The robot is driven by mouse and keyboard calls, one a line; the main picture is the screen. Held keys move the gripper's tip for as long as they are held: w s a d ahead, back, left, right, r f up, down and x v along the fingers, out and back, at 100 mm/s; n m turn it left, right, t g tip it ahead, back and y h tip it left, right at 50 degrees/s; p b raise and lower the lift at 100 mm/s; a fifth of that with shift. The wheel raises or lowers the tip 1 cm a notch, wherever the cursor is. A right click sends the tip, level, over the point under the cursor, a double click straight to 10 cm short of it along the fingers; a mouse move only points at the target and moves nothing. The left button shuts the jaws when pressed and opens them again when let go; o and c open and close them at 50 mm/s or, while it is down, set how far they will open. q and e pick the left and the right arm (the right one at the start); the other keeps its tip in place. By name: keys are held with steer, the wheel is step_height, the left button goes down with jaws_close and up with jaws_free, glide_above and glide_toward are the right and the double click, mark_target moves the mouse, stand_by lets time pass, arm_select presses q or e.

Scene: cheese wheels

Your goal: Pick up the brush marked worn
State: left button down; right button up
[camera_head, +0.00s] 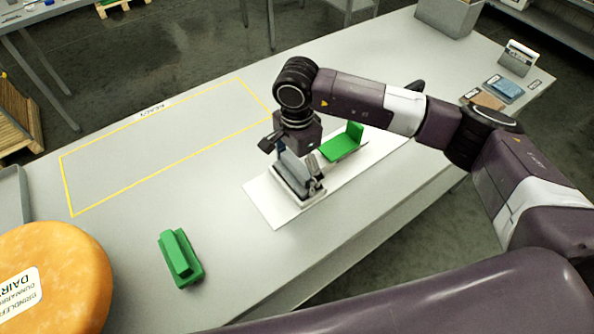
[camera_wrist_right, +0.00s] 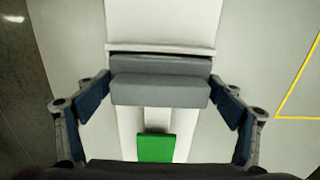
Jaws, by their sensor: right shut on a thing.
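My right gripper (camera_head: 299,172) points down over the white mat (camera_head: 262,205) in the head view. It is shut on a grey brush (camera_wrist_right: 160,90), whose grey handle block lies between the two finger pads in the right wrist view. The brush is at or just above the mat; I cannot tell if it touches. No "worn" mark is readable on it. A green brush-like piece (camera_head: 343,143) stands on the same mat to the right. Another green brush (camera_head: 180,258) lies on the bare table at the left. My left gripper is out of view.
A yellow-outlined area (camera_head: 160,150) on the grey table is empty. An orange cheese wheel (camera_head: 60,275) sits at the lower left. Blue and brown pads (camera_head: 505,89), a small sign stand (camera_head: 518,57) and a grey bin (camera_head: 448,16) are at the right end.

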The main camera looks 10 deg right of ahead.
mark_target(297, 164)
step_height(297, 164, up, 20)
steer(key=b, duration=0.4)
steer(key=shift+b, duration=0.4)
steer(key=o, duration=0.7)
steer(key=c, duration=0.4)
steer(key=shift+c, duration=0.2)
